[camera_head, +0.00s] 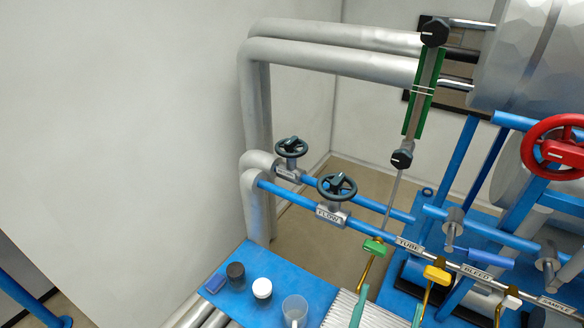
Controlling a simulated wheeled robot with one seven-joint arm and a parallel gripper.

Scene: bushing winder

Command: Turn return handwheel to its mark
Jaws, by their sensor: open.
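Two dark green handwheels stand on the blue pipes in the middle: a rear one (291,147) and a front one (337,187). A small label plate (332,215) sits below the front wheel; its text is too small to read surely. No label reading "return" is legible, so I cannot tell which wheel is the return handwheel, and I make out no clear target mark. A larger red handwheel (557,147) is at the right edge. My gripper (388,308) shows as two teal fingers at the bottom edge, apart and empty, well below and in front of the green wheels.
A blue bench (248,262) holds a dark jar (236,275), a white-topped jar (262,289) and a clear cup (295,310). Green (374,247) and yellow (437,274) valve levers stand near my gripper. A sight glass (422,90) rises behind. The wall side at left is clear.

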